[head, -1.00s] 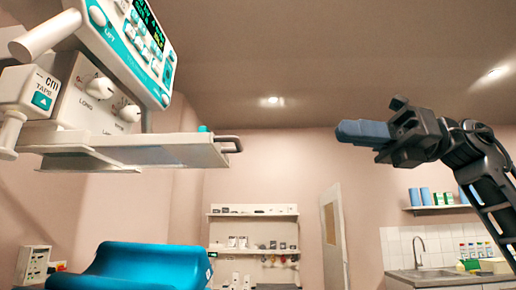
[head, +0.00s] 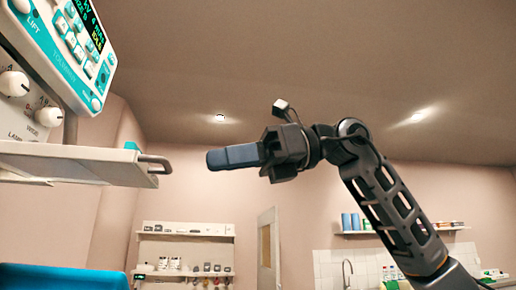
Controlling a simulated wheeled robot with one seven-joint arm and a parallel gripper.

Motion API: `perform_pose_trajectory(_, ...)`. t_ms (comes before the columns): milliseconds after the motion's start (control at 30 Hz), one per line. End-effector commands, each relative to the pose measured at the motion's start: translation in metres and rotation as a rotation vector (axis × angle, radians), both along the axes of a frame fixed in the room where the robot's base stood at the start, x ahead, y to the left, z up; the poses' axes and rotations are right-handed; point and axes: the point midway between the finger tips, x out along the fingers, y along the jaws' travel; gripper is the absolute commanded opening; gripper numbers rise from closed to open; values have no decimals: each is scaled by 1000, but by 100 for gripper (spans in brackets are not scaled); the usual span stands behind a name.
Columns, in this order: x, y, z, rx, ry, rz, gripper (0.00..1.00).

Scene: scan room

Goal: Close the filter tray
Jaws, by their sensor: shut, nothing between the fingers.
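The filter tray (head: 75,160) is a pale flat plate under the X-ray head unit at the left of the head view. It sticks out to the right, with a grey handle (head: 160,168) at its right end. My gripper (head: 210,160) is to the right of the handle, at about the same height in the picture, with a clear gap between them. Its blue fingers are shut, hold nothing and point left. The left part of the tray is out of the frame.
The control panel (head: 85,65) and the knob housing (head: 25,105) hang above the tray. A blue padded surface (head: 60,277) lies below. Wall shelves (head: 185,233), a door (head: 268,250) and a sink area stand at the back. The air between gripper and handle is free.

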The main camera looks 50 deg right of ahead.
Motion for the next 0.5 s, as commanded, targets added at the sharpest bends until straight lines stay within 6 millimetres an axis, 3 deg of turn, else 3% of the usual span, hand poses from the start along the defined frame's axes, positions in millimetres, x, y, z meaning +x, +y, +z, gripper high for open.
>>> perform_pose_trajectory(200, 18, 27, -6, 2, 1, 3, 0)
perform_pose_trajectory(500, 26, 38, -11, 2, -1, 0, 0)
